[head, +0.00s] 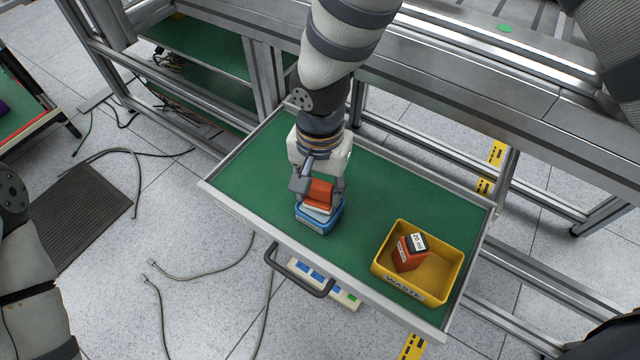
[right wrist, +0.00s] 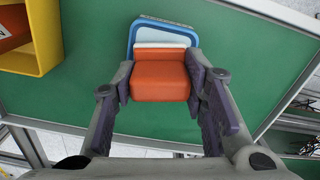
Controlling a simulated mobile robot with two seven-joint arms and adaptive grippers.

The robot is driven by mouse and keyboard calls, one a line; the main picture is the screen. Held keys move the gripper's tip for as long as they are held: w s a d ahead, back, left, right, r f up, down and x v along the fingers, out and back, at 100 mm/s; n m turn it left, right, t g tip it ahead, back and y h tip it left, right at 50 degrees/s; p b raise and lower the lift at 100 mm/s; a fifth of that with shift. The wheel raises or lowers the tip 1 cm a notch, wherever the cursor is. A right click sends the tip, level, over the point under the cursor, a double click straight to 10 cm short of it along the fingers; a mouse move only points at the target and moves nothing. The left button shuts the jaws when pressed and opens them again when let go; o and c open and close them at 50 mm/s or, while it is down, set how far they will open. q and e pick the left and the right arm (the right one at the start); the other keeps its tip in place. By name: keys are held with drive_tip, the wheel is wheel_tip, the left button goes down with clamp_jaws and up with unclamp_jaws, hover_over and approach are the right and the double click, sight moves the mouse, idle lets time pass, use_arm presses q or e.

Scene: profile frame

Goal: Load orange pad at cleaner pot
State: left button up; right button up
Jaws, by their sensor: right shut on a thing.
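The orange pad (head: 318,191) is between the fingers of my right gripper (head: 317,186), which is shut on it. It also shows in the right wrist view (right wrist: 160,80), with a fingertip on each side. The small blue pot (head: 320,226) with a pale, whitish inside stands on the green drawer surface, right by the pad. In the right wrist view the blue pot (right wrist: 134,38) lies just beyond the pad. I cannot tell whether the pad touches the pot's contents. My left gripper is not in view.
A yellow bin (head: 440,270) marked as waste holds an orange-red block (head: 408,253) with a white label, right of the pot. The green drawer (head: 250,165) has a raised metal rim and a dark front handle (head: 300,280). Its left part is clear.

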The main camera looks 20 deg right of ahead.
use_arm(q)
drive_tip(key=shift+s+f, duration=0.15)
use_arm(e)
drive_tip(key=shift+f, duration=0.55)
drive_tip(key=shift+s+f, duration=0.1)
idle(1.3)
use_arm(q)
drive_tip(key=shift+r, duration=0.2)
use_arm(e)
drive_tip(key=shift+r+p, duration=1.7)
drive_tip(key=shift+r, duration=2)
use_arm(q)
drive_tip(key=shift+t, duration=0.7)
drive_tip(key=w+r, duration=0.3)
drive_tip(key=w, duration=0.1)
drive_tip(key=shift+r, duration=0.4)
use_arm(e)
drive_tip(key=shift+f, duration=0.1)
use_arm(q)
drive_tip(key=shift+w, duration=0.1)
